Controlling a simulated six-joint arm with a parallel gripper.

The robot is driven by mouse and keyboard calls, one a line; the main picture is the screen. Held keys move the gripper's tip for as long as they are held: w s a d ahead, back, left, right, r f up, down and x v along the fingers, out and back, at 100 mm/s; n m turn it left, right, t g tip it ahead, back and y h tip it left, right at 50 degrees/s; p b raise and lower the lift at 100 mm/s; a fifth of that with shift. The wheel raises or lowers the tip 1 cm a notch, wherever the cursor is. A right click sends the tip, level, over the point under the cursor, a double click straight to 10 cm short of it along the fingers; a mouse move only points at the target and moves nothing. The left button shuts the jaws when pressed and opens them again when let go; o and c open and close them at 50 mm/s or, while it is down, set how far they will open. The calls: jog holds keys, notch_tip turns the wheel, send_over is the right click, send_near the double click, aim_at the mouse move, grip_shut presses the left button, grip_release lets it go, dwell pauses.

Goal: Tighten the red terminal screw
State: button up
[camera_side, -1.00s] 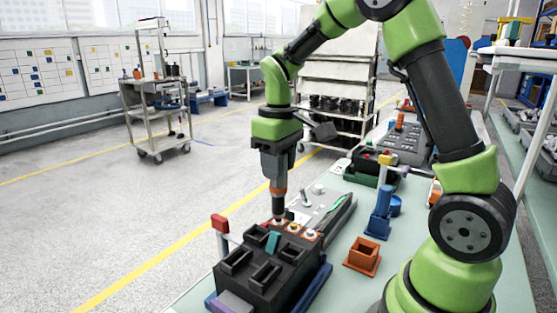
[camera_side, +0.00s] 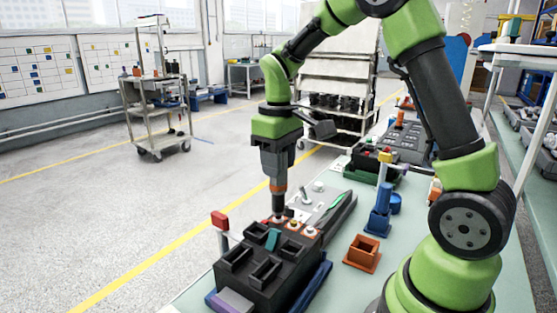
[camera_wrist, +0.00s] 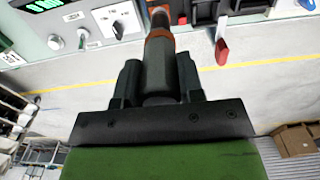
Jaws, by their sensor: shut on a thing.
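My gripper (camera_side: 278,172) points straight down and is shut on a dark driver tool with an orange band (camera_side: 278,188). The driver also shows between the jaws in the wrist view (camera_wrist: 158,60). Its tip is at the left end of a row of terminals on the back edge of a black breaker block (camera_side: 262,272). It hides most of the terminal under it, so I cannot tell that screw's colour or whether the tip is seated. Two pale screws with orange-red surrounds, a middle one (camera_side: 293,226) and a right one (camera_side: 309,232), stay uncovered.
A red-topped lever (camera_side: 219,221) stands at the block's left. An orange square holder (camera_side: 362,254) and a blue stand (camera_side: 380,212) are to the right on the pale green bench.

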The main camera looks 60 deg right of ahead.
jog(key=shift+f, duration=0.7)
dwell(1.3)
dwell(1.0)
jog(key=shift+r, duration=3)
